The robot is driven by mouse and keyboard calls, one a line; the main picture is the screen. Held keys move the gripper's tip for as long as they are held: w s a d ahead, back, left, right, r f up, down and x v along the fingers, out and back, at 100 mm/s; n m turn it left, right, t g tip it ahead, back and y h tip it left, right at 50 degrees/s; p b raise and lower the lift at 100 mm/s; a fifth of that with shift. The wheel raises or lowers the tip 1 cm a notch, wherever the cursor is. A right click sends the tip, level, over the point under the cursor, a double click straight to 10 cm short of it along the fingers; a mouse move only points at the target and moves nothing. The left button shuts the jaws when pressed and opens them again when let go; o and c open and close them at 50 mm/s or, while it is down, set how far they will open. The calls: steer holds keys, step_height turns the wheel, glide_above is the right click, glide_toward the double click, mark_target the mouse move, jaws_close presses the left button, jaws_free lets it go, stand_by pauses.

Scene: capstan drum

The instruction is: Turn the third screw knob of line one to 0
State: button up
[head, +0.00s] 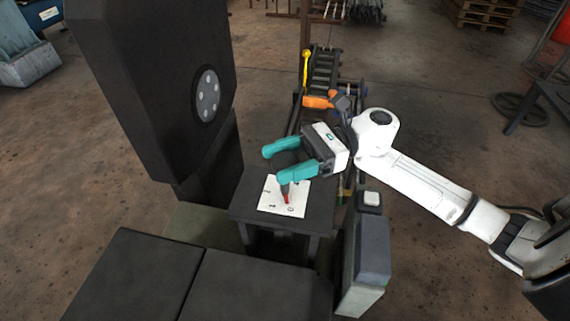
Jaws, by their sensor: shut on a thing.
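A white dial plate (268,199) with dark number marks lies on top of a dark stand, with a 0 near its front edge and a 1 to the left of it. The screw knob (286,196) stands on the plate, a small dark part with a red pointer that points towards the front, near the 0. My gripper (276,164) has teal fingers and reaches in from the right, just above the plate.
The dark stand (245,204) carries the plate. A tall dark panel (150,80) rises at left, and dark flat blocks (135,275) lie in front. A grey box (368,250) stands at right. Orange and yellow parts (318,101) are behind my gripper.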

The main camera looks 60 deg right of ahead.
steer(key=shift+f+n+g+y+b, duration=0.15)
steer(key=shift+n+g+y+b, duration=0.65)
steer(key=shift+g, duration=0.5)
steer(key=o, duration=0.9)
steer(key=b+v, duration=0.2)
steer(key=v, duration=0.9)
steer(key=shift+w, duration=0.1)
steer(key=shift+a, duration=0.1)
